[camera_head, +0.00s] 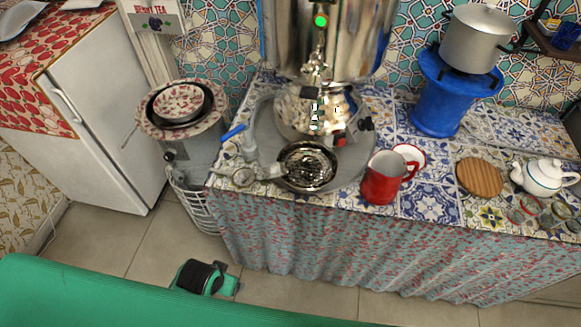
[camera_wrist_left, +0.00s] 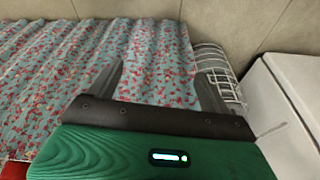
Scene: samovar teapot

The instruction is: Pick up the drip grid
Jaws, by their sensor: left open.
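A round dark metal bowl (camera_head: 309,180) with a shiny rim stands on the counter, in front of the samovar (camera_head: 318,105). A round, perforated-looking piece that seems to be the drip grid (camera_head: 306,163) lies in its mouth. Its fine detail is too small to tell. My left gripper (camera_wrist_left: 160,74) is open and empty in the left wrist view, its two grey fingers spread before the counter's patterned curtain. The grid is not in that view. In the head view, a green and black part of mine is low, over the floor. My right gripper is not in view.
A red mug (camera_head: 380,180) stands close to the right of the bowl. A tap-like metal piece with a blue handle (camera_head: 233,132) is to its left. The flowered curtain (camera_wrist_left: 155,60) hangs below the counter. A white wire basket (camera_wrist_left: 218,75) and fridge (camera_wrist_left: 283,115) are nearby.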

